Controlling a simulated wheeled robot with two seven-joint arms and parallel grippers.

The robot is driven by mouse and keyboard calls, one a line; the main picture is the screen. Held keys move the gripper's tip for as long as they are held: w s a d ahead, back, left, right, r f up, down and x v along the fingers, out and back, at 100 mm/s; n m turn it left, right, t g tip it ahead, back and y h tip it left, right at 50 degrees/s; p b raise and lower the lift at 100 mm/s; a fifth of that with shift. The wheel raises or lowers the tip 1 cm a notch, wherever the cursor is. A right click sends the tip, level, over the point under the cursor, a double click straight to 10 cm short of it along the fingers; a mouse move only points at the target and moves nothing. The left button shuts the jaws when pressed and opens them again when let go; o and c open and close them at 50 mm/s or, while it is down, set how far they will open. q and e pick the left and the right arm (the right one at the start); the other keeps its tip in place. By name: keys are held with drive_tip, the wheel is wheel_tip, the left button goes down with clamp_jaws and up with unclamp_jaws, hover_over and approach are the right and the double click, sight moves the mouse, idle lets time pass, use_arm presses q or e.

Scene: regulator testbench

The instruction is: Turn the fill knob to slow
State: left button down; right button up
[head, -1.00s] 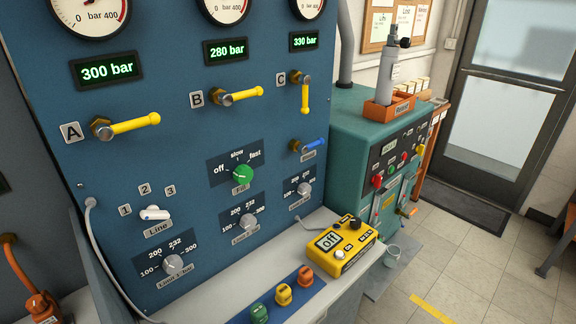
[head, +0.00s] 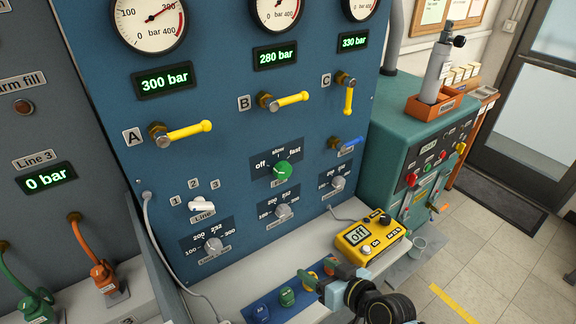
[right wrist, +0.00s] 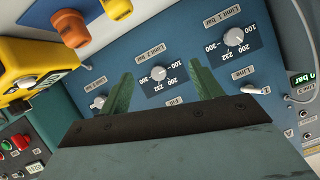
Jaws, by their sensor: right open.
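The green fill knob (head: 282,169) is on the blue panel, under the labels off, slow and fast. Its pointer mark is too small to read surely. My right gripper (head: 309,281) is at the bottom of the head view, low in front of the panel and apart from the knob. In the right wrist view its two green fingers (right wrist: 160,67) are spread with nothing between them. That view is turned over and shows limit knobs beyond the fingers; the fill knob is hidden there. My left gripper is not in view.
Yellow handles A (head: 190,130), B (head: 292,99) and C (head: 349,98) stick out above the knob. A limit knob (head: 283,212) sits below it. A white line selector (head: 201,206) is left.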

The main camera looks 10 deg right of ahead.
sight(285, 173)
drive_tip(key=w+d+r+m+t+p, duration=0.1)
drive_tip(key=w+r+t, duration=0.2)
drive_tip(key=r, duration=0.4)
drive_tip(key=w+r+t, duration=0.2)
drive_tip(key=w+r, duration=0.1)
drive_tip(key=r, duration=0.5)
drive_tip(key=shift+y, duration=0.4)
drive_tip(key=x, duration=1.3)
drive_tip(key=shift+f+p, duration=0.1)
drive_tip(key=shift+p, duration=0.2)
drive_tip(key=shift+c, duration=0.5)
drive_tip(key=c, duration=0.9)
drive_tip(key=shift+m, duration=0.3)
